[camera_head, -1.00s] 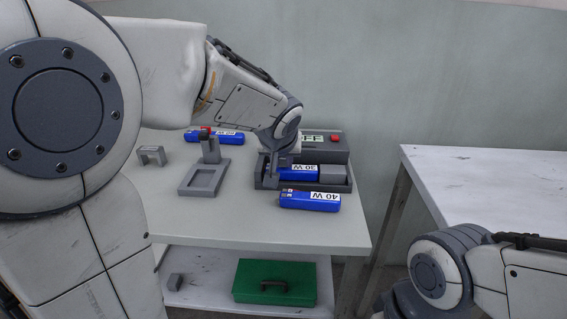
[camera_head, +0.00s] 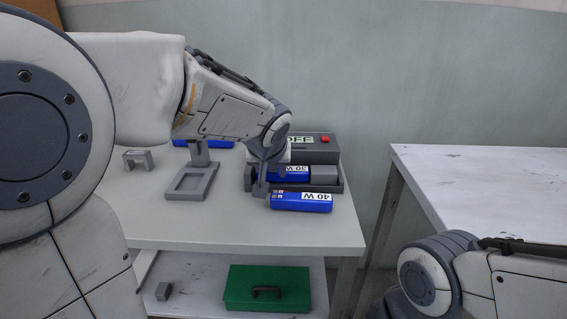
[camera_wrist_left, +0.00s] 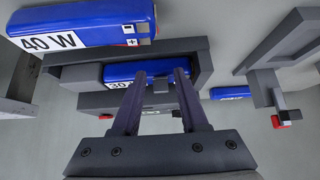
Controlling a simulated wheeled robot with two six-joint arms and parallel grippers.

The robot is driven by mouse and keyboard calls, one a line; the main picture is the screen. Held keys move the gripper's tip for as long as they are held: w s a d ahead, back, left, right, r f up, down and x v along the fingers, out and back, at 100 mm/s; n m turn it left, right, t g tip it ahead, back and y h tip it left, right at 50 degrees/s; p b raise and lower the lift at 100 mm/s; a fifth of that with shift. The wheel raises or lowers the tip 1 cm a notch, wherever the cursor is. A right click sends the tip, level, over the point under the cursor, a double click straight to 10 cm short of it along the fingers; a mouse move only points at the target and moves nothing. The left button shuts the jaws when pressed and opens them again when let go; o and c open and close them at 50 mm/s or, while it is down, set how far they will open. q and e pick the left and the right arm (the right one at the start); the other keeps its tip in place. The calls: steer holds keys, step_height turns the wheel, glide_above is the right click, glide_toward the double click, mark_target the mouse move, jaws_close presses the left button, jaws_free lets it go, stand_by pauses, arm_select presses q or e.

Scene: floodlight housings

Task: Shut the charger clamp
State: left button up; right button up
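The charger (camera_head: 329,152) is a dark grey box with an OFF display and a red button, at the back right of the table. Its front bay holds a blue 30 W battery (camera_head: 295,172), with a grey block (camera_head: 323,174) at the battery's right end. I cannot tell surely which part is the clamp. My left gripper (camera_head: 263,190) is at the left end of the bay. In the left wrist view, its two fingers (camera_wrist_left: 160,78) are apart, over the 30 W battery (camera_wrist_left: 121,73), with a small grey part between them; contact is unclear. My right gripper is out of view.
A blue 40 W battery (camera_head: 301,202) lies just in front of the charger. A grey recessed stand (camera_head: 192,182) with a post is to the left, with a small grey bracket (camera_head: 138,160) beyond. A green case (camera_head: 267,289) sits on the lower shelf. A white table (camera_head: 490,190) is at right.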

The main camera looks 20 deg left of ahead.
arm_select(q)
steer(key=shift+w+r, duration=0.1)
steer(key=shift+r, duration=0.05)
steer(key=shift+r, duration=0.1)
steer(key=shift+r, duration=0.25)
steer(key=p+v, duration=0.2)
steer(key=v, duration=0.8)
steer(key=shift+f+p, duration=0.2)
steer(key=shift+p, duration=0.1)
steer(key=shift+d, duration=0.1)
